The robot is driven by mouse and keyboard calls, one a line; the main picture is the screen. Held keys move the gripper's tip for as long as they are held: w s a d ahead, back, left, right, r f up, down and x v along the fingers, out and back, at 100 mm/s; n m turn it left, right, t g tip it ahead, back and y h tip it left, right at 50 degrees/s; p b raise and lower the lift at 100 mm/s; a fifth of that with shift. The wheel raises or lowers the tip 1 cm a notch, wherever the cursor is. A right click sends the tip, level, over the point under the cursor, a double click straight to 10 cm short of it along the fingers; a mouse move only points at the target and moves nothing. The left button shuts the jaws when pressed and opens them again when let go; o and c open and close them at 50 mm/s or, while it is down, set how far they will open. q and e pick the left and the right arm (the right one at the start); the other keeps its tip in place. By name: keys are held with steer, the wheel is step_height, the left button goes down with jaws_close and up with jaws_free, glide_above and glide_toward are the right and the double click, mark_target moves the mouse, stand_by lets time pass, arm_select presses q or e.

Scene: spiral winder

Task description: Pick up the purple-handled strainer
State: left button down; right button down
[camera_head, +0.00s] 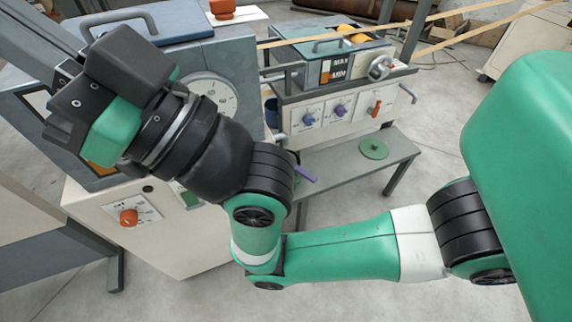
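A short purple handle (306,173) pokes out beside my arm's wrist, at the left end of the grey bench. The rest of what it belongs to is hidden behind my arm, so I cannot see a strainer bowl. My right arm comes in from the right, crosses the foreground and bends up to the left. Its black and green gripper end (85,105) is above the machine at the left, well to the left of the purple handle. Its fingertips cannot be made out, and I see nothing held in it. My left gripper is not in view.
A grey bench (340,160) carries a green disc (373,150). Behind it stands a control box (340,110) with blue, purple and red knobs. A large machine with a round dial (213,92) and an orange knob (128,217) fills the left. Floor (430,130) shows right of the bench.

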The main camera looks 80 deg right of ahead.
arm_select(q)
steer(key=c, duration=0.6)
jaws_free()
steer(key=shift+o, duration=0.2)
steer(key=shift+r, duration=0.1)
